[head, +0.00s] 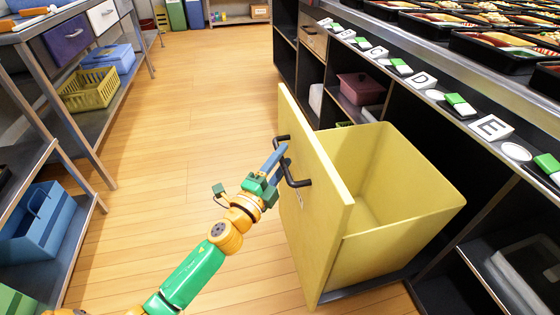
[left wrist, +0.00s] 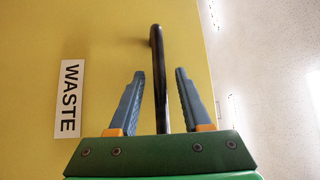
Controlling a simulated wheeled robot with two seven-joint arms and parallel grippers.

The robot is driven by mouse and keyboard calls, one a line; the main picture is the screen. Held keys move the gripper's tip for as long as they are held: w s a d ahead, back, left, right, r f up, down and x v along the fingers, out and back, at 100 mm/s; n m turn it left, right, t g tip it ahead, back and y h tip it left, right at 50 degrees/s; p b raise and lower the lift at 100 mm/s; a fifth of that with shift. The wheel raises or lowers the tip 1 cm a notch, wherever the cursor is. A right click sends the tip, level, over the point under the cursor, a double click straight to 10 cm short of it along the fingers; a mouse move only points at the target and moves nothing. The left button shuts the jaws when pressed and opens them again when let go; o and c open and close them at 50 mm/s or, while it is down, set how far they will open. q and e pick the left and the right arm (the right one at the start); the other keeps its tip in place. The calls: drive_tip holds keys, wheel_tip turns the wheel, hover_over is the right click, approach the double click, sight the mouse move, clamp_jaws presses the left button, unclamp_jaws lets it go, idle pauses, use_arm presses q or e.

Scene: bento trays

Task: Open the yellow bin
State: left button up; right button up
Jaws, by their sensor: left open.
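The yellow bin (head: 385,200) is a pull-out drawer under the counter. It stands pulled well out, and its inside shows empty. Its yellow front panel (head: 318,215) carries a black bar handle (head: 287,160). My left gripper (head: 274,162) is at the handle, with its blue fingers open. In the left wrist view the black handle (left wrist: 158,80) passes between the two open fingers (left wrist: 155,95), apart from both. A white label reading WASTE (left wrist: 68,98) is on the panel to the left. My right gripper is not in view.
The counter (head: 430,75) on the right holds lettered blocks, and black bento trays (head: 430,22) sit above. A metal shelf (head: 75,215) on the left holds a blue caddy (head: 38,222) and a yellow basket (head: 90,90). The wooden floor (head: 190,110) between is clear.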

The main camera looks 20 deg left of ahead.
use_arm(q)
drive_tip(key=s+a, duration=0.1)
drive_tip(key=s, duration=0.6)
drive_tip(key=shift+f, duration=0.45)
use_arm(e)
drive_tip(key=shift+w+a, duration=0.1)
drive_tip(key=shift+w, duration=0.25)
